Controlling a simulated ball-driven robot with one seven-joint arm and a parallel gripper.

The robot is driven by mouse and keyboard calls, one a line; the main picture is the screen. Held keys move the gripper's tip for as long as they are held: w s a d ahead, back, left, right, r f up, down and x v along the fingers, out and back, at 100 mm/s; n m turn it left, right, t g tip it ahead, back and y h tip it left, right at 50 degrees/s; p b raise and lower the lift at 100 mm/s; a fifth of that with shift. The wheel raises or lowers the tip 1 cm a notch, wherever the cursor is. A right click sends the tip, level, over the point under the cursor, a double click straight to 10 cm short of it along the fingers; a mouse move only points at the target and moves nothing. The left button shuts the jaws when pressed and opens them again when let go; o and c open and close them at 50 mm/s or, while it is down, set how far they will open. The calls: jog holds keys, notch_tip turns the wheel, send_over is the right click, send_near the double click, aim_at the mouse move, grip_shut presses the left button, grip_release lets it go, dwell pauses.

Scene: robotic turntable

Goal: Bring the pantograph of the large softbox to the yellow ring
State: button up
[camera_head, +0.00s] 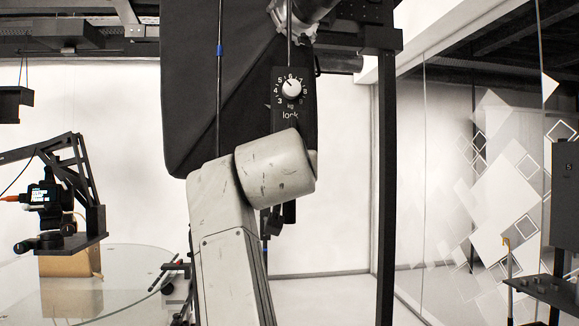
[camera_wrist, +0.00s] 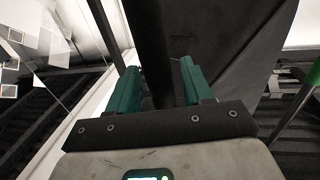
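The large black softbox (camera_head: 190,110) hangs at upper centre in the head view. A small gap seems to show beside the right finger; contact is unclear. The gripper's fingers are not seen in the head view. I cannot make out a yellow ring.
A round glass turntable (camera_head: 120,290) stands at left, with a camera (camera_head: 45,195) on a black arm above it. A black post (camera_head: 387,180) stands right of the softbox. A glass wall (camera_head: 480,170) and dark shelf (camera_head: 550,290) are at far right.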

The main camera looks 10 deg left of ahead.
jog(key=s+d+b, duration=0.1)
jog(key=s+b, duration=0.3)
jog(key=s, duration=0.6)
jog(key=shift+s+d, duration=0.15)
jog(key=shift+s, duration=0.25)
